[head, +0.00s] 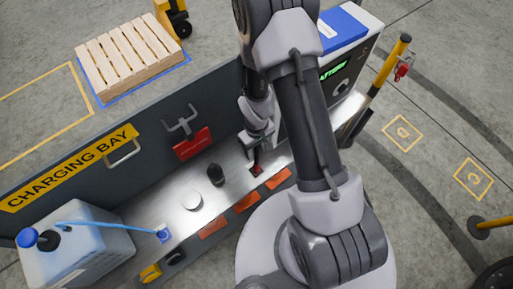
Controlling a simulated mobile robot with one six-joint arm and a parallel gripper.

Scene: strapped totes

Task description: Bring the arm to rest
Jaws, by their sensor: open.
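My arm reaches from my round pale base at the bottom up and over the charging bay bench (172,215). Its upper part runs out of the top of the picture, and its wrist comes back down behind the large grey link. My gripper (255,166) points down, low over the metal bench top, beside a small red piece (257,170). I cannot tell whether the fingers touch this piece. The jaws are open, though the fingers are small and partly hidden. I see nothing held between them.
A bluish jug (80,250) with a blue hose is at the left. A battery unit (345,60) and a yellow post (390,65) stand right. A wooden pallet (128,52) lies behind.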

